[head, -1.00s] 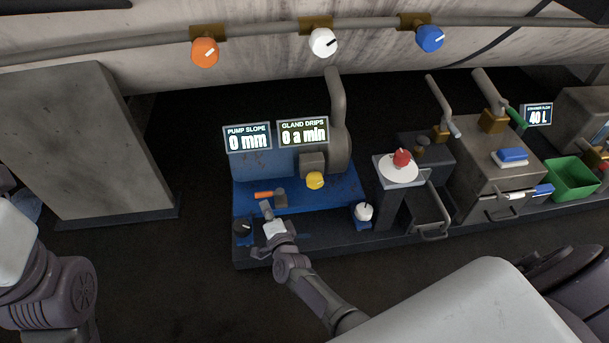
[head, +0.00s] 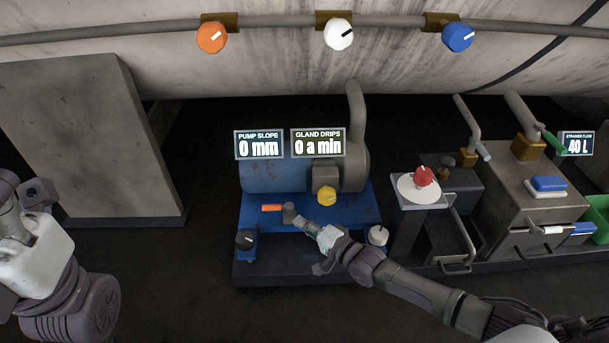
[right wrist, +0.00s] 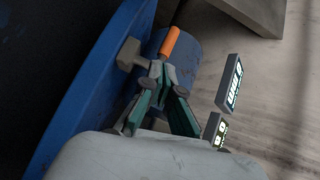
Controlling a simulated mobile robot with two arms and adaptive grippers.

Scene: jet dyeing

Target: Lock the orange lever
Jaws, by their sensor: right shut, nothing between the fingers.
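The orange lever (head: 272,208) sits on the blue pump base, its orange grip pointing left from a grey pivot (head: 289,212) in the head view. My right gripper (head: 302,222) is shut and empty, just right of and below the pivot. In the right wrist view the shut fingertips (right wrist: 157,70) lie close to the near end of the orange grip (right wrist: 170,43); I cannot tell whether they touch it. My left arm shows at the left edge of the head view, but its gripper does not.
A yellow knob (head: 327,196) sits behind and right of my right gripper. A black knob (head: 245,240) and a white knob (head: 378,236) flank the base front. The floor in front is clear.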

